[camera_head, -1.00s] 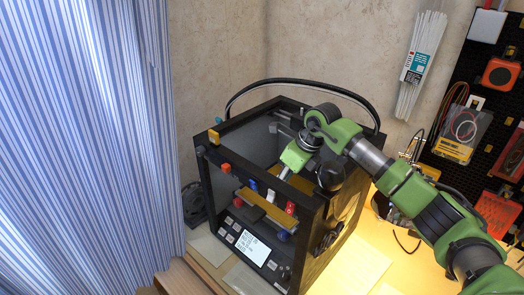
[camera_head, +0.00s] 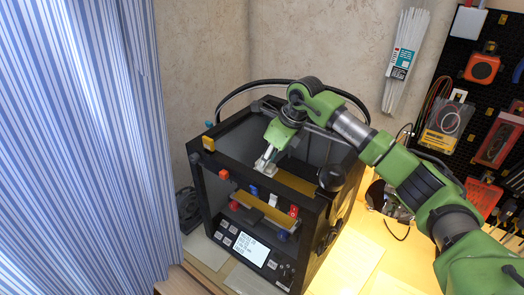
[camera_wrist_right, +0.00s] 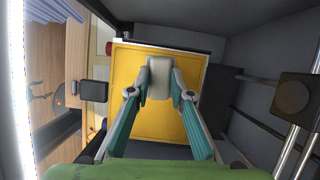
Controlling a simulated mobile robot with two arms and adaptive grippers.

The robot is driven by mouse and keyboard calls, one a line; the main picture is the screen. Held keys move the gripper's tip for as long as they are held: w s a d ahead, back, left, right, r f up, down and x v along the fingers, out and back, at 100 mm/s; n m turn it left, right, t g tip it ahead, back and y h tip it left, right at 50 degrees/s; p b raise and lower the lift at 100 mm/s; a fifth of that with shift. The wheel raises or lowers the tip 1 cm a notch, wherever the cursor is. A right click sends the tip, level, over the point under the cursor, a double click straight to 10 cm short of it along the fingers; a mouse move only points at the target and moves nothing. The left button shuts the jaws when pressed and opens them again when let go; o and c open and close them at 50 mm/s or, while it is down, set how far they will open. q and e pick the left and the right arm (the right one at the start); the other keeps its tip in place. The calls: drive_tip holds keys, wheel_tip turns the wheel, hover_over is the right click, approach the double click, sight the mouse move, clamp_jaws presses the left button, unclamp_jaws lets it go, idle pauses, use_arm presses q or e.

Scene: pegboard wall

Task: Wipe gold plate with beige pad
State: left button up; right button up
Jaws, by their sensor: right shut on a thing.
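The gold plate (camera_head: 298,183) lies flat inside the black-framed 3D printer (camera_head: 330,208). The printer's front top bar hides part of it. In the right wrist view the plate (camera_wrist_right: 132,72) fills the middle. My right gripper (camera_head: 265,166) reaches in through the printer's open top. It is shut on the beige pad (camera_wrist_right: 160,78), which shows between the fingertips, over the plate's middle in the wrist view. The pad is small and partly hidden in the head view. I cannot tell whether it touches the plate. My left gripper is not in view.
The printer's frame bars and a black ball-shaped knob (camera_head: 331,178) surround the arm closely. A black cable (camera_head: 226,103) arches behind. A blue striped curtain (camera_head: 80,150) hangs at left. A pegboard with tools (camera_head: 480,100) is at right. Metal rods (camera_wrist_right: 303,125) stand inside the printer.

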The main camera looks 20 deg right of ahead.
drive_tip(key=shift+w+r+p, duration=0.2)
drive_tip(key=shift+r+p, duration=0.2)
drive_tip(key=shift+r, duration=0.5)
drive_tip(key=shift+s+a+r, duration=0.1)
drive_tip(key=shift+s+r, duration=0.05)
drive_tip(key=shift+r, duration=0.25)
